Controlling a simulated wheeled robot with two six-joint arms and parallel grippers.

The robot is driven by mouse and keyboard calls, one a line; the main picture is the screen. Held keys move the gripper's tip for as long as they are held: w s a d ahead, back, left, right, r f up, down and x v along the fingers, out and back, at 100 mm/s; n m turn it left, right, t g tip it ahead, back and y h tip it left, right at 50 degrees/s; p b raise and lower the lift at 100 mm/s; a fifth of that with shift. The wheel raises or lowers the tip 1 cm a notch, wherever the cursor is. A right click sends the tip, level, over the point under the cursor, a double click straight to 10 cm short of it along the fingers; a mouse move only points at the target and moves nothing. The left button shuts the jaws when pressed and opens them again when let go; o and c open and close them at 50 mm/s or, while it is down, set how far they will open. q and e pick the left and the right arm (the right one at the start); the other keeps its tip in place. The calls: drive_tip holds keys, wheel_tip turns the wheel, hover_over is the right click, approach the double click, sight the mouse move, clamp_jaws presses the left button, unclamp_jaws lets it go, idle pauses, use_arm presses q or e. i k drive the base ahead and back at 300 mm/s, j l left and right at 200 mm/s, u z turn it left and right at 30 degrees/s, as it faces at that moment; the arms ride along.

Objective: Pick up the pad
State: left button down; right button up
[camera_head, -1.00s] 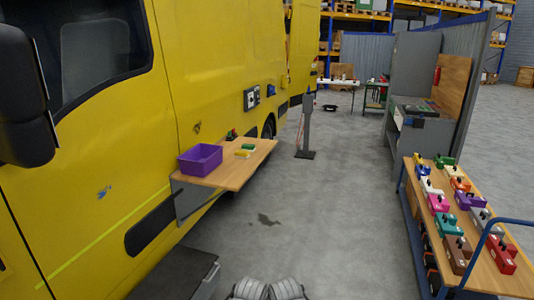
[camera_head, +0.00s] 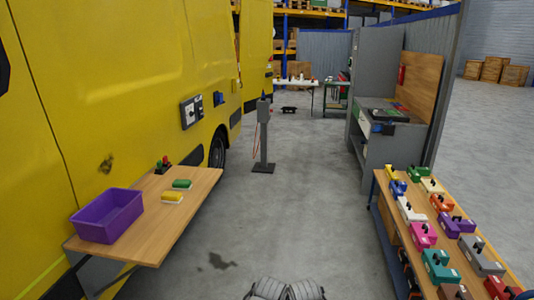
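I cannot tell for sure which item is the pad. Two small flat blocks lie on the wooden fold-out shelf (camera_head: 160,222) at the side of the yellow vehicle. One is a green block (camera_head: 182,184). The other is a yellow block with a pale edge (camera_head: 172,197), just in front of it. A purple open bin (camera_head: 107,215) stands on the shelf to their left. Small red and green items (camera_head: 163,165) stand behind the blocks, close to the vehicle.
A yellow vehicle (camera_head: 110,75) fills the left side. A grey post (camera_head: 264,140) stands on the floor beyond the shelf. A wooden table (camera_head: 400,225) with several coloured blocks is at the right. The grey floor between shelf and table is clear apart from a dark stain (camera_head: 217,262).

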sight(184, 185)
drive_tip(key=i+u, duration=0.25)
drive_tip(key=i, duration=0.15)
drive_tip(key=i+l+u, duration=0.2)
drive_tip(key=i, duration=0.2)
drive_tip(key=i+l+u, duration=0.25)
drive_tip(key=i, duration=0.15)
drive_tip(key=i+l+u, duration=0.25)
drive_tip(key=i+u, duration=0.2)
drive_tip(key=i+l+u, duration=0.25)
drive_tip(key=l+u, duration=0.25)
drive_tip(key=i+l+u, duration=0.25)
drive_tip(key=l+u, duration=0.2)
drive_tip(key=i+l, duration=0.1)
drive_tip(key=i, duration=0.2)
drive_tip(key=i+u, duration=0.1)
drive_tip(key=i, duration=0.2)
